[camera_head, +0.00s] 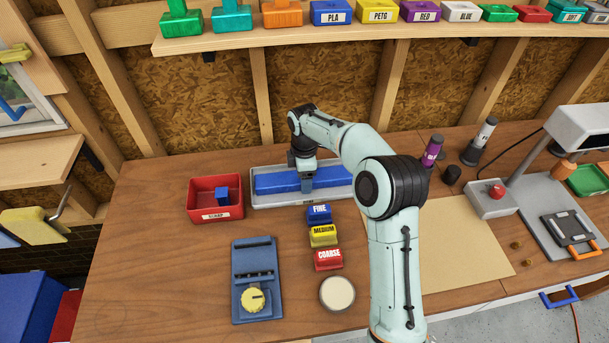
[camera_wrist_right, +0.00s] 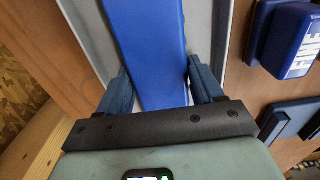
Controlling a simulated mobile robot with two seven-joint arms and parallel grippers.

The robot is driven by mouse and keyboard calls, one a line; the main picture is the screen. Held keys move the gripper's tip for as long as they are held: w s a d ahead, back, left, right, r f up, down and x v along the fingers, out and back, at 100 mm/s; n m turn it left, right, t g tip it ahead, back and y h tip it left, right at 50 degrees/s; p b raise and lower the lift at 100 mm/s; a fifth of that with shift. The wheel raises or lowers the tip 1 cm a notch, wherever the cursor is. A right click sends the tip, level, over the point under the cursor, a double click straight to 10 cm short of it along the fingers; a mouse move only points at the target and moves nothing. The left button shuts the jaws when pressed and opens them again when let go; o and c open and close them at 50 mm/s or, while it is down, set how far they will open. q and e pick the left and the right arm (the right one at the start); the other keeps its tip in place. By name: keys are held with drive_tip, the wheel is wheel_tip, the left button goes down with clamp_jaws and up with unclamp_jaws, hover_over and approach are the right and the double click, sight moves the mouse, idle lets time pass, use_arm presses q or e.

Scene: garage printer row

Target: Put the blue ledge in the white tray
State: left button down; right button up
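The long blue ledge (camera_head: 276,183) lies lengthwise within the outline of the pale grey-white tray (camera_head: 262,202) at the back of the bench. In the right wrist view the ledge (camera_wrist_right: 148,45) runs between my fingers, with the tray (camera_wrist_right: 222,40) beneath and around it. My right gripper (camera_head: 307,184) points down over the middle of the ledge. Its fingers (camera_wrist_right: 160,82) stand apart on either side of the ledge, very close to its edges; a narrow gap shows at the left finger. My right forearm hides the tray's right end. My left gripper is not in view.
A red scrap bin (camera_head: 216,212) stands just left of the tray. Blue, yellow and red labelled blocks (camera_head: 323,236) line up in front of it. A blue device (camera_head: 257,280) and a round white-topped disc (camera_head: 337,293) lie nearer. The bench's left front is clear.

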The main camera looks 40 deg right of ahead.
drive_tip(key=o, duration=0.3)
wheel_tip(320, 180, up, 8)
drive_tip(key=shift+f+p, duration=0.2)
drive_tip(key=shift+p, duration=0.4)
drive_tip(key=shift+r, duration=0.15)
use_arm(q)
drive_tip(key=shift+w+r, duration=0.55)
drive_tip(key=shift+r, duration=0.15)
